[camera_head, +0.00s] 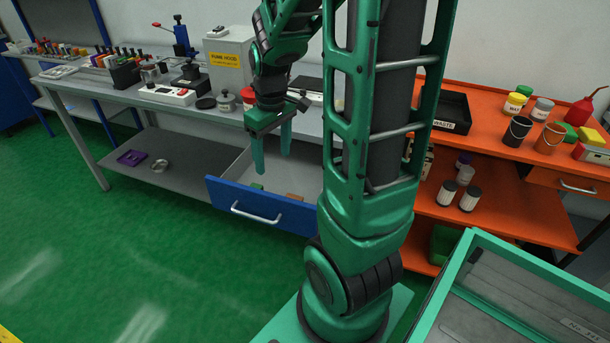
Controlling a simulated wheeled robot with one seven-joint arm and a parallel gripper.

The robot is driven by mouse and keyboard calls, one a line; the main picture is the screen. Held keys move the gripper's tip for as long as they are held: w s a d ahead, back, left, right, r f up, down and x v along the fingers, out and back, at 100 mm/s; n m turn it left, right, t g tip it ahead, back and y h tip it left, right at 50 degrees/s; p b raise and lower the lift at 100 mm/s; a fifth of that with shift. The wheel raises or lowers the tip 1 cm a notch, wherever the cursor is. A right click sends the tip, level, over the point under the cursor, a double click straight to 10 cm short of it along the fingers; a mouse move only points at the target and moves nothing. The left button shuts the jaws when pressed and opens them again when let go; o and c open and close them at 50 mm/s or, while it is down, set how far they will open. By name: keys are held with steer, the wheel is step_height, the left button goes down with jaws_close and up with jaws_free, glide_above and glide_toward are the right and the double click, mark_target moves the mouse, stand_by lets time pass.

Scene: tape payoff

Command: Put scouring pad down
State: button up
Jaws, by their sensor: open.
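My gripper (272,162) points down, open, with its two green fingers apart and nothing visible between them. It hangs above an open drawer with a blue front (258,207) under the grey bench. Inside the drawer lie a small green piece (257,187), which may be the scouring pad, and a brownish piece (294,197). Both are partly hidden by the drawer front and too small to tell well. My arm column hides the drawer's right end.
Green floor is free at left.

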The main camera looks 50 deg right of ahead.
steer(key=s+a+r+m, duration=0.2)
steer(key=s+m, duration=0.1)
steer(key=s, duration=0.6)
steer(key=s+a+r+m, duration=0.2)
steer(key=s+r+m, duration=0.1)
steer(key=s, duration=0.5)
steer(key=shift+s+a+m+g, duration=0.15)
steer(key=shift+s+m+g, duration=0.25)
